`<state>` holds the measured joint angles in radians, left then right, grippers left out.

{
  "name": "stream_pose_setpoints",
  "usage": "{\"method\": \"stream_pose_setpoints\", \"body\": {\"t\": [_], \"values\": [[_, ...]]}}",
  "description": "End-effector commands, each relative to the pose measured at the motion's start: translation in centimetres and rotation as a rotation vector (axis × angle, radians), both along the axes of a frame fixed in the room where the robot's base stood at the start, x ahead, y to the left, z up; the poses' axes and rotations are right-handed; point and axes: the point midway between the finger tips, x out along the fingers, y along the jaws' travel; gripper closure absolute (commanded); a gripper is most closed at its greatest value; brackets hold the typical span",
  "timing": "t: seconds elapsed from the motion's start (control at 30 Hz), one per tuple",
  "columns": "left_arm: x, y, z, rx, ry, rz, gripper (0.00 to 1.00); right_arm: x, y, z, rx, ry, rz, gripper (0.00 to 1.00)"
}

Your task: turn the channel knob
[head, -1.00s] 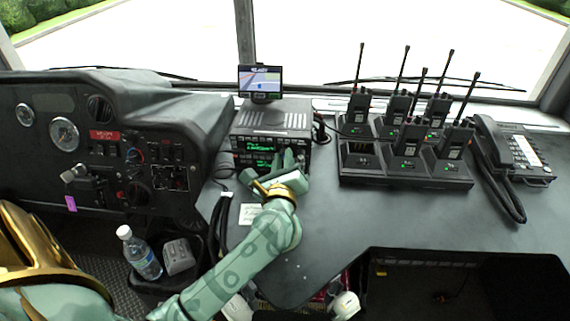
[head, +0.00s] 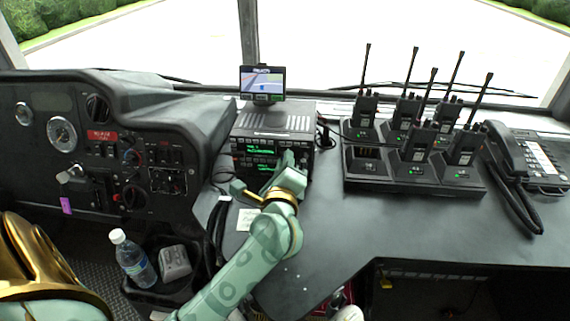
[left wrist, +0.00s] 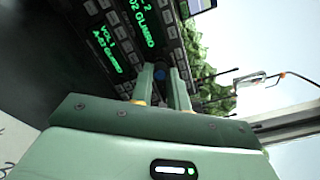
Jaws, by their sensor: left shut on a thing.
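The radio unit (head: 262,149) stands on the counter, a dark box with green text displays and rows of buttons. Its face also shows close up in the left wrist view (left wrist: 108,22). My left gripper (head: 287,157) is at the right part of this face and hides that part in the head view. In the left wrist view its two fingers (left wrist: 161,78) reach up to the panel and are shut on a small round dark-blue knob (left wrist: 160,74). The knob's markings are not readable. My right gripper is not in view.
A small screen (head: 262,80) stands on top of the radio. Several handheld radios sit in a charger (head: 400,183) to the right, beside a corded phone (head: 508,150). A bottle (head: 132,257) stands low at the left. The counter (head: 345,225) right of my arm is clear.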

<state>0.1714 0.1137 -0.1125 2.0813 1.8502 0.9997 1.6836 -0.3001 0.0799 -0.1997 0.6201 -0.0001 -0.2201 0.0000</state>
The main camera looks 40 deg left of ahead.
Motion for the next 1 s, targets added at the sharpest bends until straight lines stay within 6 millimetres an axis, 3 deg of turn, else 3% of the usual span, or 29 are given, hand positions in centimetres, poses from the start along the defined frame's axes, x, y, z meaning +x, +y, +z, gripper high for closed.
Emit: {"method": "stream_pose_setpoints", "body": {"t": [0.23, 0.27, 0.33, 0.7, 0.87, 1.0], "values": [[0.0, -0.1, -0.4, -0.005, 0.008, -0.002, 1.0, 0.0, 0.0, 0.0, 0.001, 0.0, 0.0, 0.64], [0.0, -0.1, -0.4, -0.005, 0.008, -0.002, 0.78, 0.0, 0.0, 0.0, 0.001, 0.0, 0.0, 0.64], [0.0, -0.1, -0.3, -0.005, 0.007, -0.002, 0.61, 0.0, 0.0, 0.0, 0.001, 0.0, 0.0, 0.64], [-0.6, -0.4, -0.1, -0.002, 0.003, -0.001, 0.61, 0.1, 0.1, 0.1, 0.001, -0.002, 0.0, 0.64], [-3.0, -2.1, -0.1, -0.005, 0.005, -0.003, 0.61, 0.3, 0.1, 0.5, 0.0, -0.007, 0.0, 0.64], [-6.3, -4.2, -0.1, -0.005, 0.007, -0.002, 0.61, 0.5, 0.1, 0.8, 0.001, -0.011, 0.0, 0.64]]}}
